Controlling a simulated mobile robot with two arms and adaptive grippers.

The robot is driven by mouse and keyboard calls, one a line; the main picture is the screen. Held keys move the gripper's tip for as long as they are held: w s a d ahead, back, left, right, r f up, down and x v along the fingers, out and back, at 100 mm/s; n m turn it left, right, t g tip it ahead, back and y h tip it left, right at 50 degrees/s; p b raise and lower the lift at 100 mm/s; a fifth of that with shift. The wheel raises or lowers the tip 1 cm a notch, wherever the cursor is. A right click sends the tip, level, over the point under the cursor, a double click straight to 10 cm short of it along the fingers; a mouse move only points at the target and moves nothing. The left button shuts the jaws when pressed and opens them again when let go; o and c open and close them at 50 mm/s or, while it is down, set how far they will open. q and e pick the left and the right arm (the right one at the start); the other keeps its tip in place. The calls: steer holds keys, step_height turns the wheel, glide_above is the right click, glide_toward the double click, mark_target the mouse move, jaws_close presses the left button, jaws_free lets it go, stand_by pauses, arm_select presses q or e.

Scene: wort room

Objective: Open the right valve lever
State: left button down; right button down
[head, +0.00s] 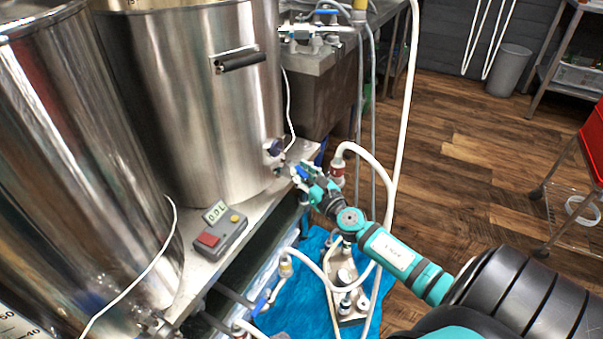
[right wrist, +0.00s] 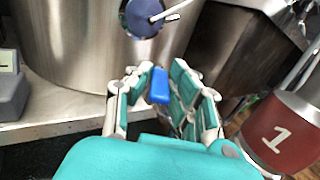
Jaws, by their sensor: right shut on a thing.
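The right valve lever is a small blue handle (head: 302,171) on the outlet at the lower right of the right steel kettle (head: 205,110). In the right wrist view the blue lever (right wrist: 160,86) lies between the teal finger pads. My right gripper (head: 307,178) reaches in from the lower right and is shut on this lever. The fingers hide part of the valve body, and I cannot tell the lever's exact angle. My left gripper is not in view.
A second blue lever (head: 261,303) sits low on a pipe at front. A control box (head: 220,232) stands on the metal bench. A red fitting marked 1 (right wrist: 288,130) with a white hose is close beside my right gripper. A pump (head: 346,290) stands on blue cloth below.

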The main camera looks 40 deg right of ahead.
steer(key=c, duration=1.2)
jaws_free()
steer(key=shift+c, duration=0.2)
steer(key=shift+s, duration=0.1)
steer(key=s+a, duration=0.1)
steer(key=s, duration=1)
steer(key=shift+s+a, duration=0.2)
steer(key=shift+s, duration=0.2)
steer(key=shift+c, duration=0.2)
